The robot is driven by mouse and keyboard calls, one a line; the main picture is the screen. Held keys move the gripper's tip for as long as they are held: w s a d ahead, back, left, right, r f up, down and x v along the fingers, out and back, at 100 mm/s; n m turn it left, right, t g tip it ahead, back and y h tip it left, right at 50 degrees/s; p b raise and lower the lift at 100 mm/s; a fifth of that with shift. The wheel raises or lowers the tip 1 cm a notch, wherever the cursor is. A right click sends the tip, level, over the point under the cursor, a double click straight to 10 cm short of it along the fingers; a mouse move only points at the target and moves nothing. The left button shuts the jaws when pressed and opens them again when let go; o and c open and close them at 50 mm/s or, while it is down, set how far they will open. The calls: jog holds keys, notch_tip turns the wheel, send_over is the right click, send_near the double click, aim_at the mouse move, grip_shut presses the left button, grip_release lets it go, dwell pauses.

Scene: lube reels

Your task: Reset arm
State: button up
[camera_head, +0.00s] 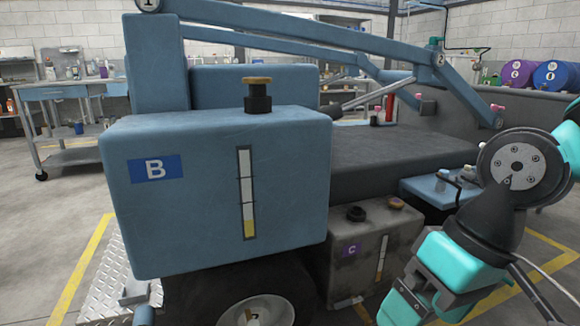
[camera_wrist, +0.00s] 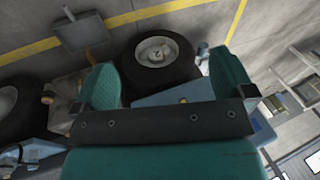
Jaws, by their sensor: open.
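My arm is at the right of the head view, with a teal and black wrist bent downward. My gripper (camera_head: 422,304) hangs at the lower right, in front of and to the right of the grey tank C (camera_head: 346,262). Its tips are partly cut off by the lower frame edge. In the wrist view my gripper (camera_wrist: 166,82) shows two teal fingers spread wide apart. No object is between them at close range; a wheel (camera_wrist: 157,55) shows beyond, in the gap.
A blue machine with tank B (camera_head: 215,190) fills the left and middle, with blue lift arms (camera_head: 290,32) above. A dark flat bed (camera_head: 400,152) lies behind. A workbench (camera_head: 75,88) stands at the back left; purple (camera_head: 515,73) and blue (camera_head: 555,76) drums sit back right.

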jog(key=s+r+n+p, duration=0.2)
jog(key=s+r, duration=0.1)
jog(key=s, duration=0.2)
notch_tip(320, 180, up, 37)
jog(key=p, duration=3.6)
jog(key=shift+w+p, duration=0.15)
jog(key=shift+p, duration=0.25)
